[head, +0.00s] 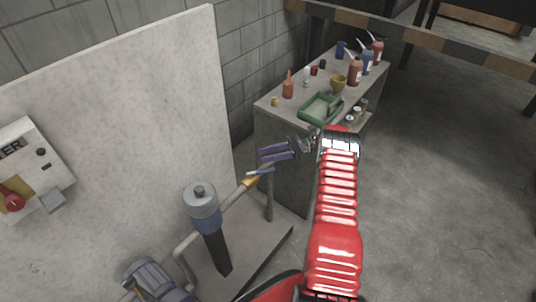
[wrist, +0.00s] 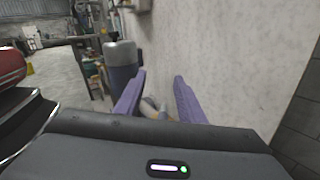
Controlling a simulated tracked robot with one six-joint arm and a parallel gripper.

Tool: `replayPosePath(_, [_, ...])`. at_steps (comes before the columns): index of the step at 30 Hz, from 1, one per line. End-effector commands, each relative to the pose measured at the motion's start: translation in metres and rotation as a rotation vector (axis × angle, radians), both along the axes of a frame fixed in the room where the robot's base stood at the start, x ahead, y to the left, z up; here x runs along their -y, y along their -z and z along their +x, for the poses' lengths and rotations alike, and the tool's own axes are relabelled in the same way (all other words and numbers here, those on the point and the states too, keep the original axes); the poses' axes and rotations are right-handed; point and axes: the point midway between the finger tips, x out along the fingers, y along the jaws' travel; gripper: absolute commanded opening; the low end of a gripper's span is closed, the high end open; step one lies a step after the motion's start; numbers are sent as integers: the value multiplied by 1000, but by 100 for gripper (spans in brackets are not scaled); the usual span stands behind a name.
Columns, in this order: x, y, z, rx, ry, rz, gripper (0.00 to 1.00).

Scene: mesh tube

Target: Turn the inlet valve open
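A yellow valve handle (head: 250,183) sits on a grey pipe (head: 234,200) that runs from a grey and blue cylinder (head: 203,212) toward the workbench. I take it to be the inlet valve; no label is readable. My gripper (head: 257,164), with purple fingers, is just above and right of the handle. In the wrist view the fingers (wrist: 157,85) are spread, with pipework (wrist: 152,104) and a small yellowish part showing low between them. The handle's exact angle is hard to tell. I see nothing gripped.
A pale wall panel (head: 120,130) stands close behind the pipe. A control box (head: 30,165) with a red knob hangs on it at left. A workbench (head: 292,116) holds a green tray (head: 321,109), bottles and cans. A motor-like unit (head: 155,280) is at lower left. Open floor lies right.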

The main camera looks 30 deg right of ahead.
Motion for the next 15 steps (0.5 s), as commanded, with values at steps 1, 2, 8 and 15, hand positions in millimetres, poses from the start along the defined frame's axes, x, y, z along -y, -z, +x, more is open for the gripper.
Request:
replayPosePath(1, [0,-2,0,0,0,0,36])
replayPosePath(2, [0,-2,0,0,0,0,36])
replayPosePath(8, [0,-3,0,0,0,0,36])
replayPosePath(15, [-2,-6,1,3,-5,-9,24])
